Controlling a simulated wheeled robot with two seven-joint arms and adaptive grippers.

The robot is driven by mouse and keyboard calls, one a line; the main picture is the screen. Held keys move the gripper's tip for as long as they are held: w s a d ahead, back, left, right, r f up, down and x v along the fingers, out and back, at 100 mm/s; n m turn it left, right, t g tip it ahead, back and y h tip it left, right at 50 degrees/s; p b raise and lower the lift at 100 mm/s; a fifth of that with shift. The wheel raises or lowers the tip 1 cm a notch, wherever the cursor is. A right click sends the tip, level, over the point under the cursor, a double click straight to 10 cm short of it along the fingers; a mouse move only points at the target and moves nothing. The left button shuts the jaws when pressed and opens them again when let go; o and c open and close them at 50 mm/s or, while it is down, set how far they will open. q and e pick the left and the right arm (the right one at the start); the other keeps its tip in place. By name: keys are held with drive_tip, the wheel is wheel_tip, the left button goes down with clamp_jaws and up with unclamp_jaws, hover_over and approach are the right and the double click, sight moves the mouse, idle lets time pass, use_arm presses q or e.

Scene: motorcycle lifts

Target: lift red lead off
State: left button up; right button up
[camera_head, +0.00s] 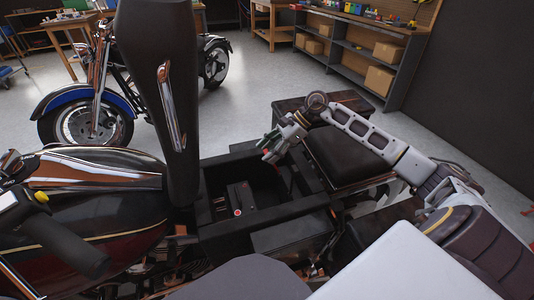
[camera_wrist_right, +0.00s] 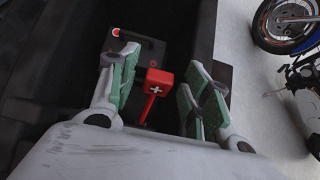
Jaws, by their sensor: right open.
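The red lead (camera_wrist_right: 158,80) shows in the right wrist view as a red block with a white plus on a thin red stem. It lies between the green-padded fingers of my right gripper (camera_wrist_right: 162,88), which is open, with gaps on both sides. A dark battery (camera_wrist_right: 150,50) with a red spot (camera_wrist_right: 116,32) lies beyond it. In the head view the battery (camera_head: 241,197) sits in the open black compartment, and my right gripper (camera_head: 270,146) is at that compartment's far edge. Whether the lead touches the battery I cannot tell. My left gripper is not in view.
A blue motorcycle (camera_head: 95,110) and a shelf with boxes (camera_head: 345,50) stand behind. Grey floor lies open between them.

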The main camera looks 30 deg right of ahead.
drive_tip(key=shift+w+a+f, duration=0.1)
drive_tip(key=shift+a+f, duration=0.2)
drive_tip(key=shift+f, duration=0.05)
drive_tip(key=shift+c, duration=0.2)
clamp_jaws()
